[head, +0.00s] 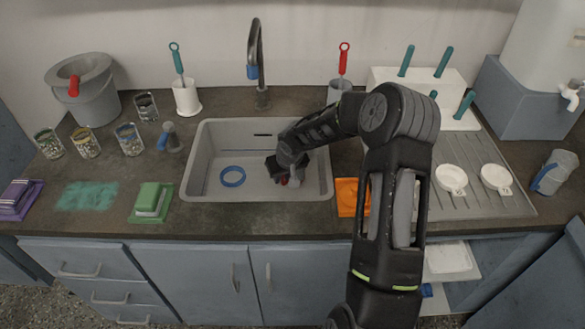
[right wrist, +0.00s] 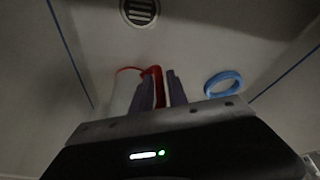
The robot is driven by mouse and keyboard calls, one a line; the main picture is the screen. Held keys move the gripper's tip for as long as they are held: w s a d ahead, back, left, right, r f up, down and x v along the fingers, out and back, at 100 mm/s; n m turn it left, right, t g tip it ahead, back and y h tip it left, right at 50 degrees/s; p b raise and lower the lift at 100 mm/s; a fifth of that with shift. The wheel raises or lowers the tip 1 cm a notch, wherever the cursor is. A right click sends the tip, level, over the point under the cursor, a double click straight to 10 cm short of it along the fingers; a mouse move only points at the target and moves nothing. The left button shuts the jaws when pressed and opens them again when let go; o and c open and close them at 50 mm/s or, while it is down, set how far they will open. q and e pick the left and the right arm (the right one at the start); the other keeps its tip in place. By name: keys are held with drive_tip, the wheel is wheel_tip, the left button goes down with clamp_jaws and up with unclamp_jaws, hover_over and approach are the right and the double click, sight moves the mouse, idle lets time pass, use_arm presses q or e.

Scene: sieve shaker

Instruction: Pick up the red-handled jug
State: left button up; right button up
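The red-handled jug (right wrist: 122,92) is in the sink, pale with a red rim and a red handle (right wrist: 157,86), in the right wrist view. My right gripper (head: 284,174) reaches down into the sink basin. In the right wrist view its two fingers (right wrist: 160,90) stand close on both sides of the red handle, with little gap. My left gripper is not in view.
A blue ring (head: 232,176) lies on the sink floor left of my gripper. The sink (head: 205,150) has walls all round, with a tap (head: 258,65) behind. An orange block (head: 347,197) is on the counter right of the sink. Two white dishes (head: 451,178) sit on the drainboard.

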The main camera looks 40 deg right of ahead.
clamp_jaws()
idle(1.2)
